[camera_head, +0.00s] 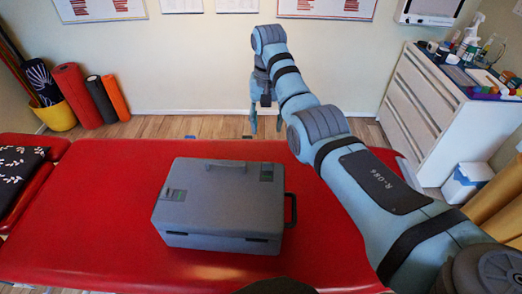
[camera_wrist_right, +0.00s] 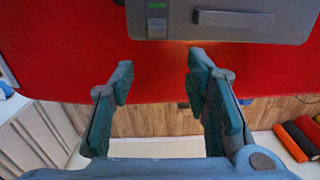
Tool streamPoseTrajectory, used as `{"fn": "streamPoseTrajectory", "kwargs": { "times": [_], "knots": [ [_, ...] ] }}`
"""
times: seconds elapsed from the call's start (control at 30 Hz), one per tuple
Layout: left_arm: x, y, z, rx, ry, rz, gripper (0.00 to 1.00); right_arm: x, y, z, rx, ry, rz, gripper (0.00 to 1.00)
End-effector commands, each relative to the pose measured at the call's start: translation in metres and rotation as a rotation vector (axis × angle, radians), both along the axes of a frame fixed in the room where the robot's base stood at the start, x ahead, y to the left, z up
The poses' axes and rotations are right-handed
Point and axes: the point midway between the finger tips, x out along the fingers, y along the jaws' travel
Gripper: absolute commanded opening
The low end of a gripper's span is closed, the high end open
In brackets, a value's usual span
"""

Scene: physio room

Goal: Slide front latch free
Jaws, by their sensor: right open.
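A grey case (camera_head: 218,212) sits closed on the red padded table (camera_head: 95,235). Its lid carries a green-marked dark patch at left (camera_head: 174,195) and another at far right (camera_head: 266,173). Two dark slots show along its front face; I cannot tell which part is the front latch. My right gripper (camera_head: 266,122) is open and empty, beyond the case's far edge and apart from it. In the right wrist view, the open fingers (camera_wrist_right: 160,66) point toward the case (camera_wrist_right: 182,28), where one green-marked patch (camera_wrist_right: 157,21) shows. My left gripper is out of view.
A raised bar (camera_head: 226,166) lies on the lid's far side, and a black handle (camera_head: 291,210) stands out at the case's right. A white drawer cabinet (camera_head: 425,110) is at right. Rolled mats (camera_head: 77,95) stand at far left. The table left of the case is clear.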

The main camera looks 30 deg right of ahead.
Motion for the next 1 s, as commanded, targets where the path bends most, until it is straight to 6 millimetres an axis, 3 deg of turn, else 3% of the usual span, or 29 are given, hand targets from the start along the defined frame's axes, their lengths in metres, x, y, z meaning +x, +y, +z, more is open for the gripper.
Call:
{"fn": "streamPoseTrajectory", "kwargs": {
  "times": [0.17, 0.33, 0.53, 0.7, 0.9, 1.0],
  "knots": [
    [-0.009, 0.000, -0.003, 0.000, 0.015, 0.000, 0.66, 0.000, 0.002, -0.034, 0.000, 0.007, 0.004, 0.43],
    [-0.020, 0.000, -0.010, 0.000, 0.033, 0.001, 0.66, 0.000, 0.002, -0.086, 0.001, 0.008, 0.004, 0.43],
    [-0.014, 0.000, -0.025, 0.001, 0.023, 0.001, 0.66, -0.001, 0.001, -0.133, 0.001, 0.005, 0.001, 0.43],
    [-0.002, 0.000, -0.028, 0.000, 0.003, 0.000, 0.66, -0.002, 0.000, -0.145, 0.000, 0.004, -0.001, 0.43],
    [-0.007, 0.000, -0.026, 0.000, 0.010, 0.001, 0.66, -0.001, 0.000, -0.144, -0.001, 0.003, -0.001, 0.43],
    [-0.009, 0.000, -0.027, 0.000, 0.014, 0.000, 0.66, -0.001, 0.000, -0.143, -0.001, 0.003, -0.001, 0.27]
  ]
}}
